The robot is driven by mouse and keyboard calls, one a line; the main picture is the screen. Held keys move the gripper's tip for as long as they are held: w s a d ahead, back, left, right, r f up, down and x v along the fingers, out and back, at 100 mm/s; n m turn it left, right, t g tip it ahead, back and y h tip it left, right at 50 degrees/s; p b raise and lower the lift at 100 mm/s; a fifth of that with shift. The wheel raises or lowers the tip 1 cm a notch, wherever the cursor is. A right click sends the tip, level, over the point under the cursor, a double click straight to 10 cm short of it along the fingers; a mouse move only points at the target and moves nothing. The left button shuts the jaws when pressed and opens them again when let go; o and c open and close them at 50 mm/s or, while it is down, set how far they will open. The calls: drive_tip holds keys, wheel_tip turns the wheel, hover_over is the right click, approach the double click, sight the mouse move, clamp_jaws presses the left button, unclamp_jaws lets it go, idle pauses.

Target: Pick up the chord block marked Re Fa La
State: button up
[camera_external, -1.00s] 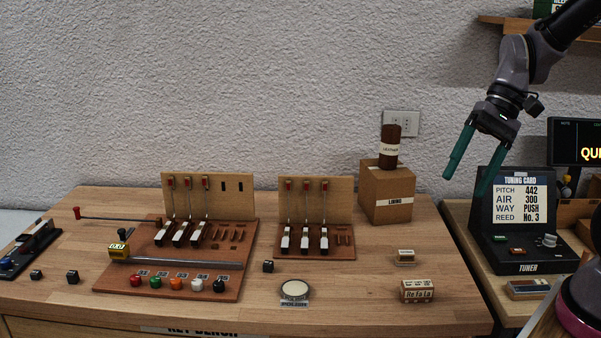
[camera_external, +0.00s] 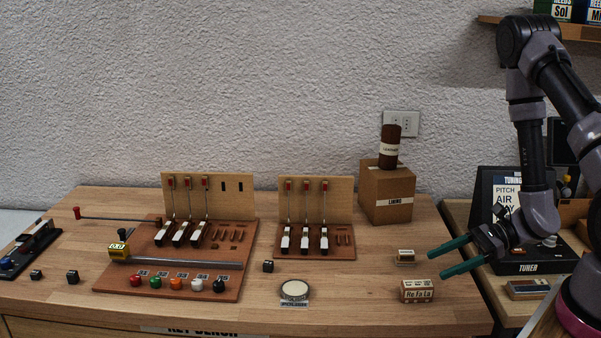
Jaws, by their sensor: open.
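The chord block marked Re Fa La (camera_external: 417,291) is a small tan and brown block near the front right of the wooden bench. It sits upright with its lettering facing the camera. My gripper (camera_external: 435,265) is open, with its two teal fingers pointing left. The near fingertip is just above and to the right of the block in the picture. The far fingertip is further back, near a smaller block (camera_external: 405,257). Nothing is between the fingers. I cannot tell the exact height of the fingers above the bench.
A round disc (camera_external: 295,290) lies left of the block. A small black cube (camera_external: 268,266) and two key boards (camera_external: 318,252) stand further left. The tuner (camera_external: 515,258) is on the right-hand table.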

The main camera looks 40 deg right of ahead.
sight(396, 285)
drive_tip(key=f, duration=0.1)
drive_tip(key=f+m, duration=0.1)
drive_tip(key=s+d+f+t+h, duration=0.1)
drive_tip(key=shift+d+m, duration=0.1)
drive_tip(key=shift+m, duration=0.2)
drive_tip(key=shift+w+f, duration=0.1)
drive_tip(key=shift+f, duration=0.2)
drive_tip(key=x, duration=1)
drive_tip(key=shift+w+f, duration=0.2)
clamp_jaws()
